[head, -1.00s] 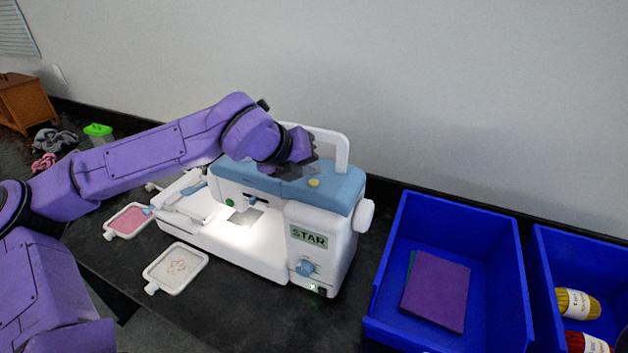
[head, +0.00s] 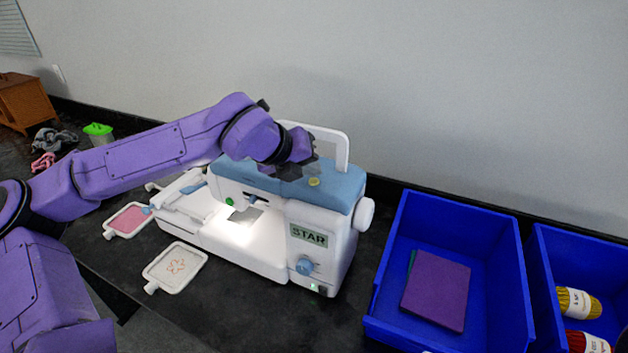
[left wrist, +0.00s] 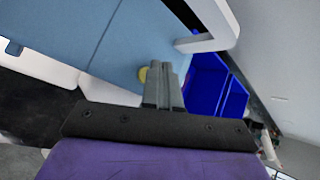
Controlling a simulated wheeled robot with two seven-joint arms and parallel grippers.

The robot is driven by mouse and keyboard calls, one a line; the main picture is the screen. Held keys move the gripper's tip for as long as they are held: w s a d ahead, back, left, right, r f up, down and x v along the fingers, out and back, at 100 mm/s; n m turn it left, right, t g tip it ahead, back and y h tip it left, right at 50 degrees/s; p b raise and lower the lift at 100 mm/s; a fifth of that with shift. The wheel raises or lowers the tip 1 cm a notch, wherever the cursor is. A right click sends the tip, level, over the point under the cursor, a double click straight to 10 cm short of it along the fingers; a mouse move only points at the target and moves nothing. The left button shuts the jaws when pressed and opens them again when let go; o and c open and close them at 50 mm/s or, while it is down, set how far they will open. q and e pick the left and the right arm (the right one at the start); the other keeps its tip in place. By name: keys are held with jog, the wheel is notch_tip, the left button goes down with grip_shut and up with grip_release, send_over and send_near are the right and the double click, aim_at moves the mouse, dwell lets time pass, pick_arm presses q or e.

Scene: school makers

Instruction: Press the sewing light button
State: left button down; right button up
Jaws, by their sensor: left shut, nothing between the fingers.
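The white sewing machine (head: 268,240) with a blue top stands on the black counter, its work area brightly lit below the needle. A small yellow round button (head: 314,182) sits on the blue top; it also shows in the left wrist view (left wrist: 142,75), partly behind the fingers. A green round button (head: 230,202) is on the machine's front. My left gripper (head: 306,167) is shut and empty, over the blue top near the carry handle, just behind the yellow button. Its closed fingers (left wrist: 163,86) show in the left wrist view; I cannot tell whether they touch the top. My right gripper is not seen.
The machine's white handle (head: 343,150) rises close behind the gripper. A blue bin (head: 505,285) with folded cloth stands right of the machine, and another bin (head: 590,245) holds yarn. Two embroidery hoops (head: 192,257) lie at the machine's front left.

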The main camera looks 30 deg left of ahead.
aim_at(310, 182)
pick_arm(q)
jog(key=shift+f, duration=0.4)
dwell(0.3)
jog(key=shift+r, duration=0.6)
jog(key=shift+r+p, duration=0.1)
jog(key=shift+p, duration=0.2)
notch_tip(310, 182, up, 6)
jog(key=p, duration=0.4)
